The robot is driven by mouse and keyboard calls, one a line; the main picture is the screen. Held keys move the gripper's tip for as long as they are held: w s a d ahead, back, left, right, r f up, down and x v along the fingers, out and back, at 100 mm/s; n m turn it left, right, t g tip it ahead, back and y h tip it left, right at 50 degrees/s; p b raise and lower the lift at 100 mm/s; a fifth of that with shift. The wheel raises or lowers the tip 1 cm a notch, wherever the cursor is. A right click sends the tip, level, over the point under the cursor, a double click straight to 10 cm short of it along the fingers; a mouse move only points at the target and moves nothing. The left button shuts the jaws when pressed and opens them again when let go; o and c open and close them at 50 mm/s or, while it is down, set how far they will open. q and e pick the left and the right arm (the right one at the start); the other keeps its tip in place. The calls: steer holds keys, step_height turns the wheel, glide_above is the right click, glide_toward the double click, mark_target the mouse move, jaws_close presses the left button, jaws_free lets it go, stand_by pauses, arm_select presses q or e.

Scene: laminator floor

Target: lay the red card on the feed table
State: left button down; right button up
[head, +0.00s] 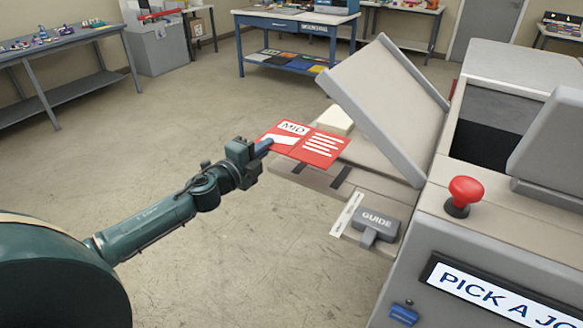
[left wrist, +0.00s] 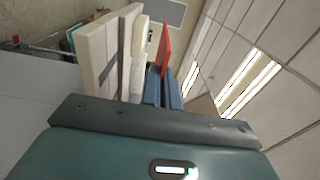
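The red card (head: 315,149), with a white "MID" label and white stripes, is at my left gripper (head: 264,146), which is shut on its left edge. In the left wrist view the card (left wrist: 164,46) shows nearly edge-on, beyond the two blue fingers (left wrist: 163,88). The card is over the near-left part of the pale feed table (head: 372,176), which has dark strips at its front. Whether the card touches the table or hangs just above it I cannot tell. My right gripper is in neither view.
A raised grey cover (head: 385,105) leans over the feed table. A grey guide block (head: 376,222) sits at its near edge. The machine body with a red button (head: 464,192) stands to the right. Benches (head: 68,45) line the back; the floor to the left is clear.

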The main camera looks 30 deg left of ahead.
arm_select(q)
step_height(320, 180, down, 8)
steer(key=b, duration=0.2)
steer(key=shift+s+b, duration=0.25)
steer(key=shift+b, duration=0.05)
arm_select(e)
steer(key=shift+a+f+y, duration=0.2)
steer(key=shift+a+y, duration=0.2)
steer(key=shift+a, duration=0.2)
arm_select(q)
steer(key=shift+f, duration=0.2)
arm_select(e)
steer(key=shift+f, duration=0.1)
arm_select(q)
steer(key=c, duration=2.1)
jaws_free()
steer(key=shift+f, duration=0.1)
steer(key=shift+c, duration=0.2)
steer(key=o, duration=0.5)
steer(key=shift+c, duration=0.2)
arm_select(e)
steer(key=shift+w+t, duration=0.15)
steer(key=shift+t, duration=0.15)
